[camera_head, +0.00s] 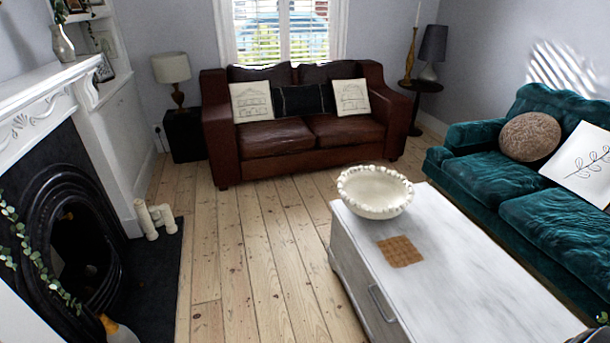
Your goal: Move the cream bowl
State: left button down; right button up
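The cream bowl (376,197) has a beaded, scalloped rim and stands upright near the far left end of the white coffee table (470,270). It looks empty. A brown square, woven-looking mat (400,251) lies flat on the tabletop in front of the bowl, apart from it. Neither of my grippers is in view, and nothing touches the bowl except the table under it.
Bare floorboards (255,265) are clear left of the table. A fireplace (70,230) is at the left, a brown leather sofa (275,139) at the back. A teal sofa (500,180) stands close along the table's right side.

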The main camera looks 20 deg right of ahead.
aim_at(371, 193)
jog(key=u, duration=0.05)
jog(key=i, duration=2.9)
jog(key=z, duration=2.8)
